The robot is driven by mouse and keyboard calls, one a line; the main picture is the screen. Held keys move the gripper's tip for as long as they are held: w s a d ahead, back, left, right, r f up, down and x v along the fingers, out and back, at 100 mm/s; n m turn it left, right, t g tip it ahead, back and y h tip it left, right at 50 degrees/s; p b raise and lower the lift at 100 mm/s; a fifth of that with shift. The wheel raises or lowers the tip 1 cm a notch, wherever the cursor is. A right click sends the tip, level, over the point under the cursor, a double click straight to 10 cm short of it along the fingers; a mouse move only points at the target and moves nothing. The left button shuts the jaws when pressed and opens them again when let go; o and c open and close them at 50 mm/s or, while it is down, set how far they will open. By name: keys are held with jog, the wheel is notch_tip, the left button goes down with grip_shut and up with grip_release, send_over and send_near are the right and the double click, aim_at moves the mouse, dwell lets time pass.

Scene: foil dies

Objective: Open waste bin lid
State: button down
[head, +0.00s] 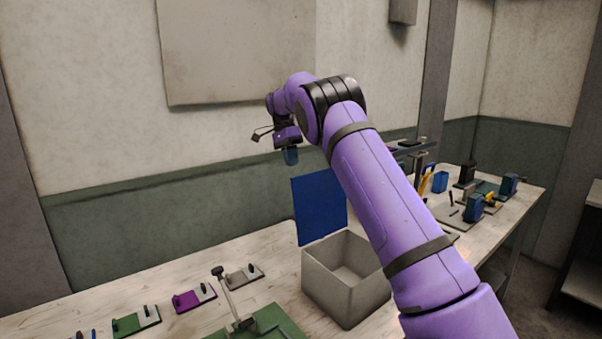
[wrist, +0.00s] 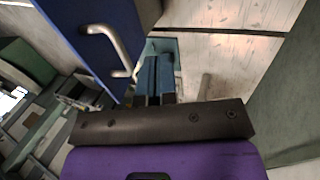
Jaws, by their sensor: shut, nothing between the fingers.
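The waste bin (head: 340,289) is a grey open-topped box on the workbench in the head view. Its blue lid (head: 320,207) stands raised, close to upright, at the bin's back edge, and the empty-looking inside shows. In the wrist view the lid (wrist: 83,22) fills the upper left, with a metal bar handle (wrist: 124,45) on its face. My gripper (head: 291,157) is above the lid's top edge in the head view, apart from the bin. Its blue fingers (wrist: 154,78) are together and empty, beside the handle in the wrist view. I cannot tell whether they touch the lid.
A green plate with a lever fixture (head: 236,310) stands left of the bin. Several small fixtures, including a purple one (head: 194,298), line the bench's (head: 150,260) left. Blue and black tools (head: 475,205) stand at the right. A grey panel hangs on the wall.

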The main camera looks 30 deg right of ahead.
jog(key=s+f, duration=0.2)
jog(key=s, duration=0.1)
jog(key=s+d+f, duration=0.1)
jog(key=s, duration=0.1)
dwell(0.3)
jog(key=shift+s+r, duration=0.1)
jog(key=shift+t, duration=0.6)
jog(key=s, duration=0.1)
jog(key=s+r, duration=0.1)
jog(key=s, duration=0.1)
jog(key=shift+s+d+r, duration=0.25)
jog(key=shift+s+d, duration=0.05)
jog(key=shift+s, duration=0.05)
